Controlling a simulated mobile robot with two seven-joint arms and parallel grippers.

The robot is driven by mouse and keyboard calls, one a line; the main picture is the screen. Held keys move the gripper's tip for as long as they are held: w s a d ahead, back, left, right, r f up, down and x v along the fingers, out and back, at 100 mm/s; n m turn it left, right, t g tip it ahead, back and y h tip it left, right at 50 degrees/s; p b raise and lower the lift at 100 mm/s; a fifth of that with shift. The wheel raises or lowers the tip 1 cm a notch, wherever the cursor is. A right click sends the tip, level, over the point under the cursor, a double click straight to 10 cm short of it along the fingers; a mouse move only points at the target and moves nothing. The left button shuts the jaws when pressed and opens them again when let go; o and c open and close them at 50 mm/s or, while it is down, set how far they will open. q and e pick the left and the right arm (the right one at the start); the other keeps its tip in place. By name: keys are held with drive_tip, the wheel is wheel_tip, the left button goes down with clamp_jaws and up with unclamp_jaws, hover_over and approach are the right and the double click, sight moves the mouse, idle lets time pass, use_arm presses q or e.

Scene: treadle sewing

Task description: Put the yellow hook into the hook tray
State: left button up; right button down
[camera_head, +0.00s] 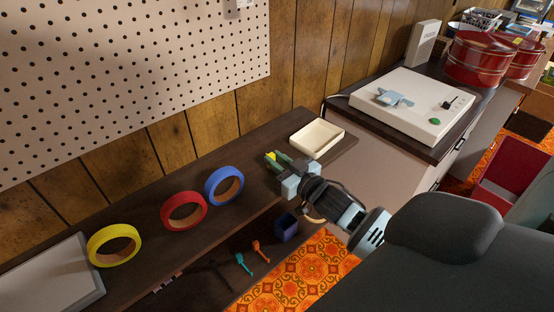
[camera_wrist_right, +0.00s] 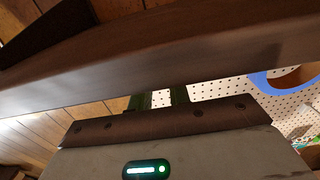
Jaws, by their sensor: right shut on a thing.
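My right gripper (camera_head: 273,160) is shut on the yellow hook (camera_head: 271,156), of which only a small yellow bit shows between the green fingers in the head view. It is over the dark wooden shelf, just left of the hook tray. The hook tray (camera_head: 341,132) is a shallow cream box near the shelf's right end, and it looks empty. In the right wrist view the fingers (camera_wrist_right: 157,99) show only in part, and the hook cannot be made out. My left gripper is not in view.
Yellow (camera_head: 93,246), red (camera_head: 168,213) and blue (camera_head: 210,188) rings stand on the shelf (camera_head: 140,270) to the left. Below are a teal hook (camera_head: 243,263), an orange hook (camera_head: 261,252) and a dark blue cup (camera_head: 286,229). A pegboard (camera_head: 120,70) hangs behind.

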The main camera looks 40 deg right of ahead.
drive_tip(key=shift+f, duration=0.1)
drive_tip(key=c, duration=1.2)
unclamp_jaws()
drive_tip(key=shift+c, duration=0.2)
drive_tip(key=shift+s, duration=0.1)
drive_tip(key=shift+s, duration=0.4)
drive_tip(key=s, duration=0.6)
drive_tip(key=shift+s+d, duration=0.3)
drive_tip(key=shift+s, duration=0.1)
